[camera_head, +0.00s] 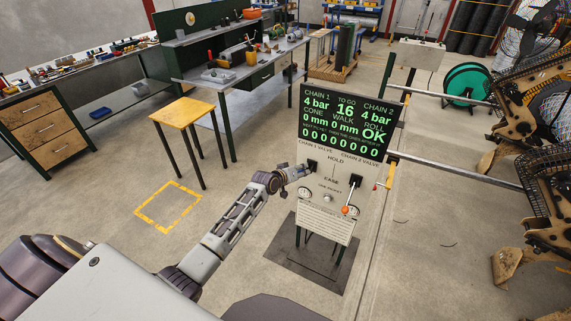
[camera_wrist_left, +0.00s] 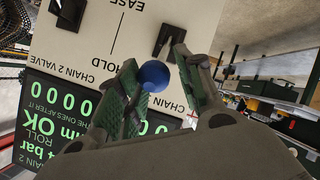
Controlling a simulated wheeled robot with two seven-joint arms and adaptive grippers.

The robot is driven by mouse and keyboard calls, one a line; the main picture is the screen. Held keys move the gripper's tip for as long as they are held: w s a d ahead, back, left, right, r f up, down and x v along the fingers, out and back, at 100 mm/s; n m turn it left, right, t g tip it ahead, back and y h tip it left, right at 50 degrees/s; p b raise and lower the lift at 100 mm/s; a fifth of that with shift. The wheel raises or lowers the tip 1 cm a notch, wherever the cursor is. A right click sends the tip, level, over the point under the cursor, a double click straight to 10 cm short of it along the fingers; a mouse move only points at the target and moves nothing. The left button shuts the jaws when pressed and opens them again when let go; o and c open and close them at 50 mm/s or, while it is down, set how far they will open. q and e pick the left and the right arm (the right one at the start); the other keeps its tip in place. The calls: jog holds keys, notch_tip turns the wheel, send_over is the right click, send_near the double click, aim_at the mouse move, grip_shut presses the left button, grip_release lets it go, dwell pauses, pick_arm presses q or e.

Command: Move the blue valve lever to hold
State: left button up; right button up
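The valve panel (camera_head: 316,181) stands below a dark display, with HOLD printed above EASE. In the left wrist view the panel (camera_wrist_left: 112,30) appears upside down. The blue lever knob (camera_wrist_left: 154,75) is between the fingers of my left gripper (camera_wrist_left: 158,92); a small gap shows on one side, and the fingers look open around it. The lever's black mount (camera_wrist_left: 168,38) is beside the HOLD–EASE line, and the knob appears towards the HOLD end. In the head view my left gripper (camera_head: 305,169) covers the blue knob. My right gripper is not in view.
The chain 2 lever with an orange knob (camera_head: 345,210) points down towards EASE on the panel's right. The display (camera_head: 346,122) is just above the panel.

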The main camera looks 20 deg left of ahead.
pick_arm(q)
jog(key=s+a+r+p, duration=0.1)
jog(key=s+a+r, duration=0.1)
jog(key=s+r, duration=0.6)
jog(key=shift+s+a+r+p, duration=0.15)
jog(key=shift+s+r+p, duration=0.05)
jog(key=shift+r+p, duration=0.2)
dwell(1.9)
dwell(0.5)
jog(key=v, duration=1.2)
dwell(0.5)
dwell(0.4)
